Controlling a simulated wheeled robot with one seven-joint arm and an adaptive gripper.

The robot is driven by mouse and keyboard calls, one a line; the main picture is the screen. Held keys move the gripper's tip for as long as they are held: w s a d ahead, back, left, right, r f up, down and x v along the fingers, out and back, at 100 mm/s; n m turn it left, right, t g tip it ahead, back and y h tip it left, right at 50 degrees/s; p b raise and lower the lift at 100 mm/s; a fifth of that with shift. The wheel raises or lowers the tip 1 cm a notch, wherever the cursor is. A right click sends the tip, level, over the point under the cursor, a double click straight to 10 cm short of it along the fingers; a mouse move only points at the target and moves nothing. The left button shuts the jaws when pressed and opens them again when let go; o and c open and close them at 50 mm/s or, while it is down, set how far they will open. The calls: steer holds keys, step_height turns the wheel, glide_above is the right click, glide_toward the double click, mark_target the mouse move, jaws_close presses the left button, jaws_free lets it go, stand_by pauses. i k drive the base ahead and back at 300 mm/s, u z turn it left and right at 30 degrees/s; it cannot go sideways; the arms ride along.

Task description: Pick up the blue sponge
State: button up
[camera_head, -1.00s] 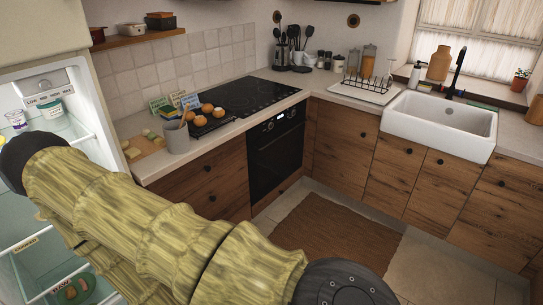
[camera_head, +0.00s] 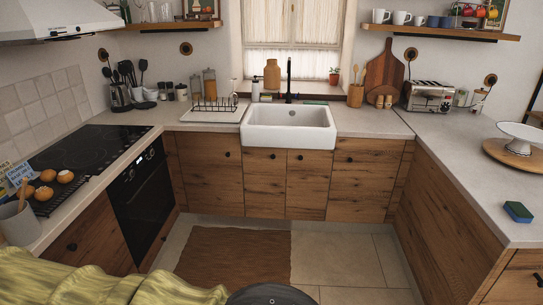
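A small blue sponge (camera_head: 518,211) with a green layer lies flat on the right counter (camera_head: 455,185), close to its front edge at the right of the picture. Nothing touches it. My arm crosses the bottom left of the picture, far from the sponge. My gripper does not show, so its fingers cannot be seen.
A white cake stand (camera_head: 520,135) on a wooden board stands behind the sponge. A toaster (camera_head: 429,96) stands farther back. A white sink (camera_head: 289,124) is at the back. The floor (camera_head: 335,260) is clear apart from a brown mat (camera_head: 233,255).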

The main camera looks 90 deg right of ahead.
mark_target(516, 210)
steer(key=z, duration=4.5)
